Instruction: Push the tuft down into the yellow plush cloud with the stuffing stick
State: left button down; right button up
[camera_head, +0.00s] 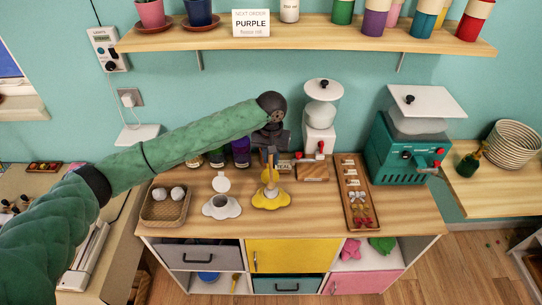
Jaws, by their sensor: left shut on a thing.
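The yellow plush cloud (271,201) stands on the wooden worktop, near the middle. My left gripper (270,152) is above it, shut on the thin stuffing stick (270,165), which is held roughly upright. The stick's lower end is at the top of the yellow cloud; whether it touches anything inside is too small to tell. I cannot make out a tuft in the cloud. Two white tufts (177,193) lie in a wicker basket (161,216) on the left. My right gripper is out of view.
A wooden tray (358,214) of small pieces lies to the right. Jars, a white machine (319,135) and a teal machine (400,150) stand behind. The worktop's front strip is clear.

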aim_at(271, 163)
pick_arm(q)
jog(key=shift+f, duration=1.95)
dwell(2.0)
dwell(0.7)
